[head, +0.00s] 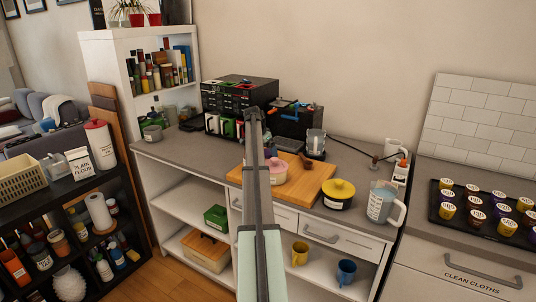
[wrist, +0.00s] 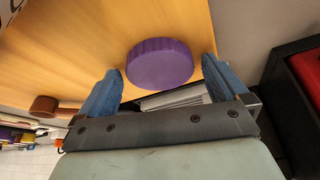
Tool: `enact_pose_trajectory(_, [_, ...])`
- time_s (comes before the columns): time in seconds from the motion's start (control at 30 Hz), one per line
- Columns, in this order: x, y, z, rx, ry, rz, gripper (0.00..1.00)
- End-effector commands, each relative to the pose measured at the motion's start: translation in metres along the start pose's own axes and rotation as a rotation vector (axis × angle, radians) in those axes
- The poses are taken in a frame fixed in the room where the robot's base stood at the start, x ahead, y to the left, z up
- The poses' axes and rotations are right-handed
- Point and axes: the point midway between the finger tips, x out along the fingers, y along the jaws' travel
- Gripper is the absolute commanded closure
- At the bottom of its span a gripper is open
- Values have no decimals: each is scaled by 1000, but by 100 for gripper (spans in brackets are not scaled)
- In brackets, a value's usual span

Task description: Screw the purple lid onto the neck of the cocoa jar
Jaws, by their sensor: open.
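The purple lid (wrist: 160,64) is a round, ridged disc in the wrist view, seen against the wooden board (wrist: 60,50). My gripper (wrist: 162,68) is open, with one blue finger on each side of the lid. A narrow gap shows on the right; the left finger is very close to the lid's edge, and I cannot tell whether it touches. In the head view my arm covers the middle of the counter, and I cannot make out the purple lid. I cannot identify the cocoa jar for certain; a pink round container (head: 277,172) stands on the board beside my arm.
A yellow-lidded pot (head: 339,193) and a measuring jug (head: 383,203) stand right of the board. Black drawer units (head: 240,95) and a glass container (head: 316,142) stand behind. A brown object (head: 305,162) is on the board. The counter's left part (head: 185,150) is mostly clear.

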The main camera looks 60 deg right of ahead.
Motion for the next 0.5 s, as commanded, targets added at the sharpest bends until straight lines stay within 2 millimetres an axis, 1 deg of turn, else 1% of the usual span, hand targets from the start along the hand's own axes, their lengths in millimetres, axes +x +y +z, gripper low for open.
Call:
enact_pose_trajectory(0.13, [0, 0, 0, 0, 0, 0, 0])
enact_pose_trajectory(0.17, [0, 0, 0, 0, 0, 0, 2])
enact_pose_trajectory(0.5, [0, 0, 0, 0, 0, 0, 34])
